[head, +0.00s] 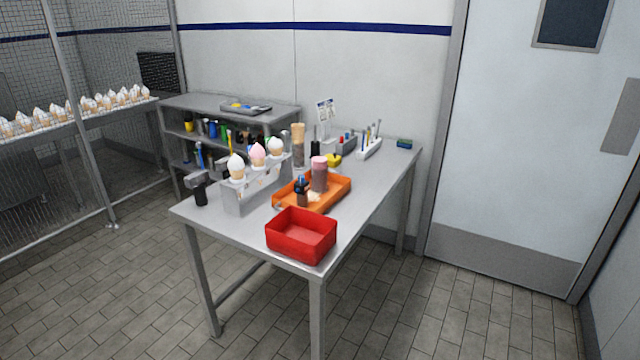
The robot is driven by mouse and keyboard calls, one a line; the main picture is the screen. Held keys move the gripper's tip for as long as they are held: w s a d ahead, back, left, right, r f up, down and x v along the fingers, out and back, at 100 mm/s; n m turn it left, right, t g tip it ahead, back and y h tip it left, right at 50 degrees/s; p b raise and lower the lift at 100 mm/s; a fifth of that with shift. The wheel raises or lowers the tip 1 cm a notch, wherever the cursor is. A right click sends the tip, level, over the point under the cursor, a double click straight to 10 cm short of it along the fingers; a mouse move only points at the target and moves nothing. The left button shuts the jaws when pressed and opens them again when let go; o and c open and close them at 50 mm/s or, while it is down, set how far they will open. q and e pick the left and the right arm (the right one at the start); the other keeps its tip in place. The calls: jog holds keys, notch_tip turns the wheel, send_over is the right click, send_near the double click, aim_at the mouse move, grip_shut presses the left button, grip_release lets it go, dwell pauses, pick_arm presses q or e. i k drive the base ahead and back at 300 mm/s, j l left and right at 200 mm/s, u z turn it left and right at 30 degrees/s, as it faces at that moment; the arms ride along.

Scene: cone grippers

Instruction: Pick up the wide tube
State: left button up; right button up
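A wide, dusky pink tube (319,178) with a lighter pink top stands upright in a shallow orange tray (343,194) on the metal table. A smaller dark bottle (302,192) with a blue part stands in the same tray, to its left. A taller tube (298,153) with a tan upper part stands behind the tray. I cannot tell for certain which of the two tubes is the task's wide tube. Neither of my grippers is in view.
A red bin (301,236) sits at the table's (372,198) front corner. A grey holder (258,189) with three cones is left of the tray. A grey and black device (199,188) stands at the left edge. A shelf (222,101) is behind. Floor in front is clear.

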aim_at(319, 179)
jog(key=u, duration=0.75)
jog(key=i+l+u, duration=0.15)
jog(key=l+u, duration=0.3)
jog(key=i+l+u, duration=0.1)
jog(key=l+u, duration=0.2)
jog(key=u, duration=0.15)
jog(key=l+u, duration=0.5)
jog(key=l, duration=0.35)
jog(key=l+u, duration=0.1)
jog(key=l, duration=0.35)
jog(key=k+l+u, duration=0.15)
jog(key=l, duration=0.35)
jog(key=k+l, duration=0.1)
jog(key=l, duration=0.45)
jog(key=k+l, duration=0.1)
jog(key=l, duration=0.45)
jog(key=k+l, duration=0.1)
jog(key=l, duration=0.45)
jog(key=k+l, duration=0.1)
jog(key=l, duration=0.45)
jog(key=i, duration=0.3)
jog(key=u, duration=0.05)
